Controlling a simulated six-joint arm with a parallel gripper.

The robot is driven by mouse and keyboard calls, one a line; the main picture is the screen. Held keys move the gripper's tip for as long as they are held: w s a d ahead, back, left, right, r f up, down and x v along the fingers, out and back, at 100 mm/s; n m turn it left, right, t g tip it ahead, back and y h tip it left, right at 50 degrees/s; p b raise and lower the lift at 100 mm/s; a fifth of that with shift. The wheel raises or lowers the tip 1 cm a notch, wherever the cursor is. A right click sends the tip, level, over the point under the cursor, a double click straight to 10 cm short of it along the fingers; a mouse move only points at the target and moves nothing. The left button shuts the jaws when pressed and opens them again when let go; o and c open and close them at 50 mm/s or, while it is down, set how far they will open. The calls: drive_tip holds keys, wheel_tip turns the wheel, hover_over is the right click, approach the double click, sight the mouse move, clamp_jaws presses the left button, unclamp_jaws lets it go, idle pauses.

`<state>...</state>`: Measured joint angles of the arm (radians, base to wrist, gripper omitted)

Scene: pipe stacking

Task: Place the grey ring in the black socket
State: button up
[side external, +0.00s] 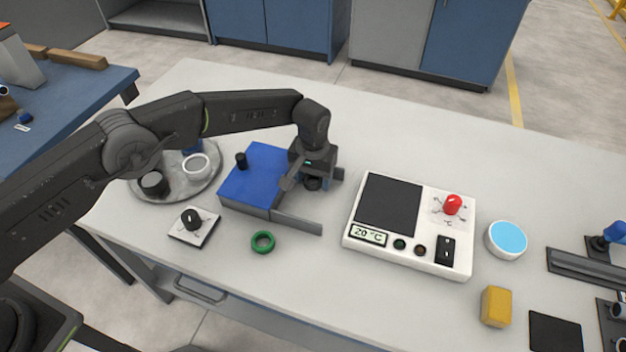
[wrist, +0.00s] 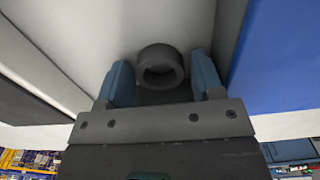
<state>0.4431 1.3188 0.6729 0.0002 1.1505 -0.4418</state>
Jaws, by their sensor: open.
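A dark grey ring (wrist: 160,66) sits between the two blue fingers of my gripper (wrist: 163,80) in the wrist view, with a visible gap on each side. My gripper (side external: 314,177) is open, low over the uncovered right part of a box with a blue lid (side external: 257,172). A dark round thing (side external: 312,184), seemingly the ring, shows under it in the side view. A short black cylinder (side external: 153,184), possibly the black socket, stands on a round grey tray (side external: 178,194) at the left. I cannot tell whether its top is hollow.
A pale ring-shaped piece (side external: 196,166) shares the tray. A black knob (side external: 241,160) stands on the blue lid. A dial box (side external: 193,226) and green ring (side external: 263,242) lie in front. A white control panel (side external: 410,224), blue-topped disc (side external: 507,240) and yellow block (side external: 496,306) are right.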

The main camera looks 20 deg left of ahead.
drive_tip(key=shift+c, duration=0.3)
drive_tip(key=shift+r, duration=0.1)
drive_tip(key=c, duration=0.6)
